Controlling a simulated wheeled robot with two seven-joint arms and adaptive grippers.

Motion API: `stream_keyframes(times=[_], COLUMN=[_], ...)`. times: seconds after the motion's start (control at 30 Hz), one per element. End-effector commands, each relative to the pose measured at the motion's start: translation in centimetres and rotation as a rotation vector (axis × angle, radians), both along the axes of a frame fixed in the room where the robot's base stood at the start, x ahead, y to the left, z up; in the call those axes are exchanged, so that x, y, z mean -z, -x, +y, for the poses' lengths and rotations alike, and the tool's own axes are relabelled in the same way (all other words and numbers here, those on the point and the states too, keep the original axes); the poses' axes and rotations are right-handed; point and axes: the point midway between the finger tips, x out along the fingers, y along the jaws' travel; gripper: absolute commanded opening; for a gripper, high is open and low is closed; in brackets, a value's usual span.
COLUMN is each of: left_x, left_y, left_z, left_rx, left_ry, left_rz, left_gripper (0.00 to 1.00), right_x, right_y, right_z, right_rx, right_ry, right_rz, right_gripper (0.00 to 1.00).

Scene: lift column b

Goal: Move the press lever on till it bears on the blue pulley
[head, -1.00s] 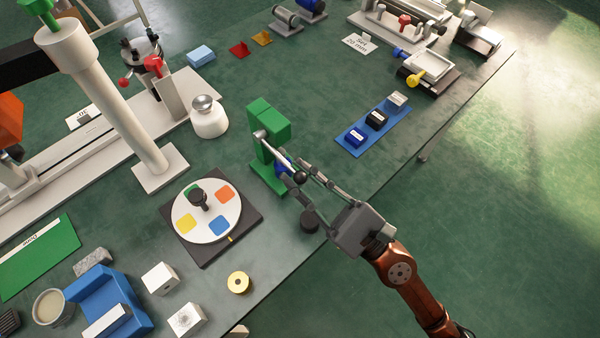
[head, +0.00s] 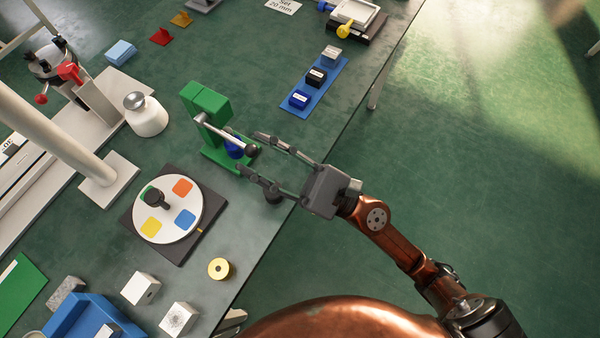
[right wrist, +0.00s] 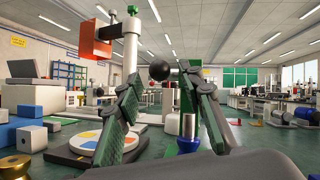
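The green press (head: 205,100) stands near the table's right edge. Its grey press lever (head: 222,131) slopes down to the right and ends in a black knob (head: 253,150). The blue pulley (head: 235,148) is low beside the green frame, partly behind the lever; I cannot tell whether they touch. My right gripper (head: 249,154) is open, its fingers on either side of the knob in the head view. In the right wrist view the knob (right wrist: 160,72) shows between the spread fingers, without clear contact. My left gripper is out of view.
A dial with coloured patches (head: 170,212) and a brass ring (head: 220,268) lie on the near side. A blue strip with blocks (head: 314,88) lies behind. Floor is open to the right.

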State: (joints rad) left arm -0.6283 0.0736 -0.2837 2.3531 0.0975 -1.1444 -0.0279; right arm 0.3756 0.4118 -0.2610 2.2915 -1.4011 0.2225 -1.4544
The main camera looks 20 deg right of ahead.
Motion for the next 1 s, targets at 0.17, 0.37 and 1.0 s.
stream_keyframes(times=[0.17,0.37,1.0], left_x=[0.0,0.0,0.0], left_y=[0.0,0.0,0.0], left_z=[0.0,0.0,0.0], left_rx=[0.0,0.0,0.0], left_ry=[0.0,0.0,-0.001], left_rz=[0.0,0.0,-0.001], left_gripper=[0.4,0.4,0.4], right_x=[1.5,3.3,5.0], right_y=[1.6,3.6,5.7], right_z=[-2.1,-4.6,-6.9], right_rx=[0.004,0.002,-0.002], right_ry=[-0.006,-0.003,0.0], right_rz=[0.005,0.003,-0.002], right_gripper=[0.35,0.35,0.35])
